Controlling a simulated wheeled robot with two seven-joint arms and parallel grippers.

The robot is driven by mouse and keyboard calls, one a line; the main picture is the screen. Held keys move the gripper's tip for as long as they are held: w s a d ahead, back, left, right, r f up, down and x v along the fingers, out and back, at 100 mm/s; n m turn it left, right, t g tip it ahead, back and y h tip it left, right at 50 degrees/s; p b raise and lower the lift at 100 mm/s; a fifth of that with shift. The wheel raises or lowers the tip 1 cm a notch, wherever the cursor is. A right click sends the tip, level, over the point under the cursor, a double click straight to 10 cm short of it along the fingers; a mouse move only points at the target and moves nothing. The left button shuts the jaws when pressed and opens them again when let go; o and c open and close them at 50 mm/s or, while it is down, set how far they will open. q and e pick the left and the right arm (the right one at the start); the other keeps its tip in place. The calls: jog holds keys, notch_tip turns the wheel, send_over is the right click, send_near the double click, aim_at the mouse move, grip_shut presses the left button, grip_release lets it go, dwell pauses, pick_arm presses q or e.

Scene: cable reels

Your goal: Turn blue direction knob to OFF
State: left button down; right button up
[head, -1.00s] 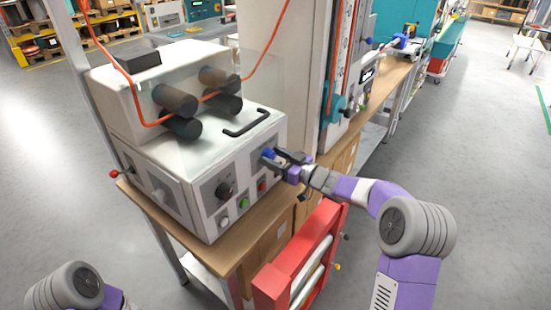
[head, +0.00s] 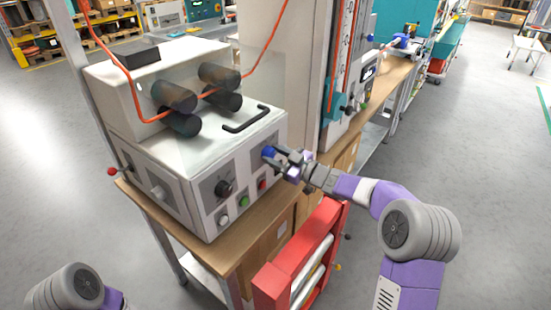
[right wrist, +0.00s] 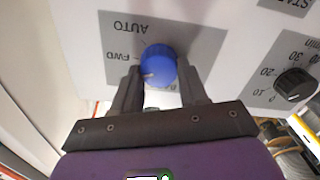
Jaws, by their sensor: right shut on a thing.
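The blue direction knob (head: 269,152) is on the front panel of the white machine (head: 240,147). In the right wrist view the knob (right wrist: 159,64) sits on a grey plate (right wrist: 200,45) with upside-down AUTO and FWD lettering. Its small pale mark is at its lower left; the label it points to is unclear, and lower lettering is partly hidden by my fingers. My right gripper (head: 277,160) is at the panel, with one finger on each side of the knob, shut on it. Only a link of my left arm shows at the bottom left; its gripper is out of view.
A black dial (head: 224,188) and green (head: 244,202) and red (head: 262,184) buttons are left of the blue knob. A red frame (head: 303,262) stands below, in front of the wooden bench (head: 232,251). Open floor lies to the right.

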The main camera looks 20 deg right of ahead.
jog(key=n+b, duration=0.2)
jog(key=n, duration=0.2)
jog(key=shift+f+n, duration=0.15)
jog(key=shift+n, duration=0.25)
jog(key=shift+s+b, duration=0.1)
jog(key=shift+b, duration=0.2)
jog(key=o, duration=1.1)
jog(key=shift+c, duration=0.2)
jog(key=p+v, duration=0.1)
jog(key=v, duration=0.6)
jog(key=shift+s+d, duration=0.15)
jog(key=shift+s, duration=0.1)
